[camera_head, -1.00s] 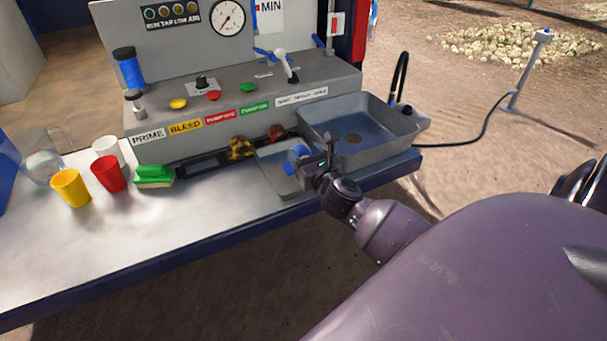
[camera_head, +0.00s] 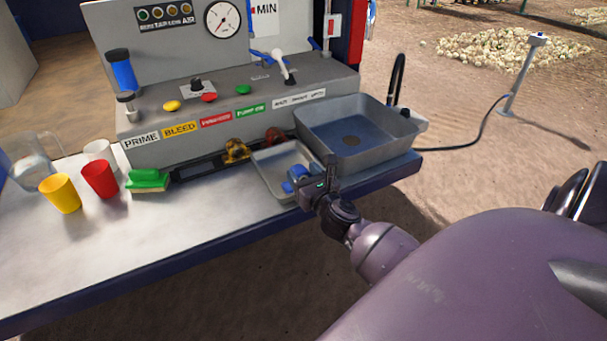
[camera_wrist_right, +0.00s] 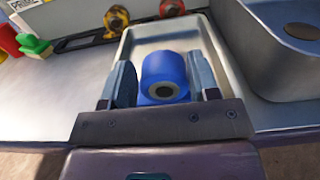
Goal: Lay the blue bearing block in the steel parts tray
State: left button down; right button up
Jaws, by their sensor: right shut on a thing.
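The blue bearing block (camera_head: 297,174) is between the fingers of my right gripper (camera_head: 308,181), which is shut on it. The right wrist view shows the block (camera_wrist_right: 165,76) with a dark round bore facing the camera, and a finger of the gripper (camera_wrist_right: 165,85) on each side. The steel parts tray (camera_head: 266,176) is a shallow grey tray on the bench. The block is over the near right part of the tray; I cannot tell whether it touches the tray floor. The tray (camera_wrist_right: 128,45) also shows behind the block in the wrist view. My left gripper is not in view.
A deep grey sink (camera_head: 400,130) stands close to the right of the tray. A green brush (camera_head: 147,181), a red cup (camera_head: 100,180) and a yellow cup (camera_head: 61,193) stand to the left. The bench front is clear.

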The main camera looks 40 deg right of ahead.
jog(key=o, duration=1.2)
jog(key=shift+r, duration=0.1)
jog(key=v, duration=1.1)
jog(key=s+a+f+m+g+y, duration=0.1)
jog(key=s+a+f+m+g, duration=0.1)
jog(key=m, duration=0.8)
jog(key=s+a+f+m+g+y, duration=0.1)
jog(key=s+a+f+m+g, duration=0.1)
jog(key=s+a+f+m, duration=0.3)
jog(key=s+a+f+m+g+y, duration=0.1)
jog(key=s+a+f+m, duration=0.3)
jog(key=f+m, duration=0.6)
jog(key=shift+s+m+g+y, duration=0.4)
jog(key=shift+m+g, duration=0.4)
jog(key=shift+m, duration=2.9)
